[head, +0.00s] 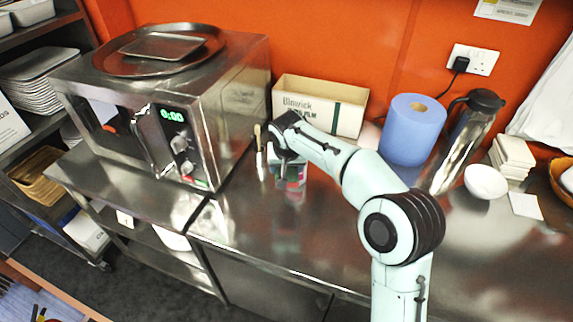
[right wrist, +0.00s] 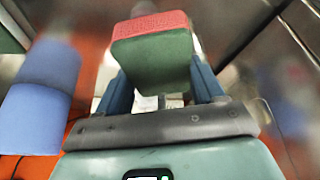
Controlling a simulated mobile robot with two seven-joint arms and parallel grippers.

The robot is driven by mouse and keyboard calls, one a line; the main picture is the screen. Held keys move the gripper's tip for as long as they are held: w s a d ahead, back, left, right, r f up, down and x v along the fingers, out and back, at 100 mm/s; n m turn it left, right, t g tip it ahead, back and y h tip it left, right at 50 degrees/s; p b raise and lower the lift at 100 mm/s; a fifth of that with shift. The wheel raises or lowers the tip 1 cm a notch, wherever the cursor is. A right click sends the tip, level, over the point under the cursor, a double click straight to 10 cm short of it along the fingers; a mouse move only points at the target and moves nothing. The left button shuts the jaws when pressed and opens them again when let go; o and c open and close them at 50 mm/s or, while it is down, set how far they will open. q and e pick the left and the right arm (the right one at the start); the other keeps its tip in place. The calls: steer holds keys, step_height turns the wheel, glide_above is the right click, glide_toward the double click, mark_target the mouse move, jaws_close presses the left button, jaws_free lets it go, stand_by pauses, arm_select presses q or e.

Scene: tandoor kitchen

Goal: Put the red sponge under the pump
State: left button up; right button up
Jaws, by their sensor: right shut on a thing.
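In the right wrist view, my right gripper (right wrist: 160,98) is shut on a sponge (right wrist: 152,50) with a red face and a thick green body. The sponge sits between the two blue fingers. In the head view, my right gripper (head: 287,158) is low over the steel counter, to the right of the oven, and its fingers and the sponge are mostly hidden by the hand. A slim upright item with a pale top (head: 259,152) stands just left of the gripper. I cannot clearly make out a pump. My left gripper is not in view.
A steel oven (head: 232,100) stands left on the counter (head: 245,235). Behind the gripper is a cardboard film box (head: 318,105). To the right are a blue paper roll (head: 411,130), a steel jug (head: 462,145) and a white bowl (head: 485,181). The front counter is clear.

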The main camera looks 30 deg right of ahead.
steer(key=o, duration=1)
steer(key=shift+r, duration=0.1)
steer(key=shift+r, duration=0.35)
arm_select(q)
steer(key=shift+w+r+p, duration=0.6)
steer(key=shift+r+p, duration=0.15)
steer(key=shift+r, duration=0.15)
arm_select(e)
steer(key=v, duration=1.2)
steer(key=shift+r, duration=0.25)
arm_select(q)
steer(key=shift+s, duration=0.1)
arm_select(e)
steer(key=shift+f, duration=0.1)
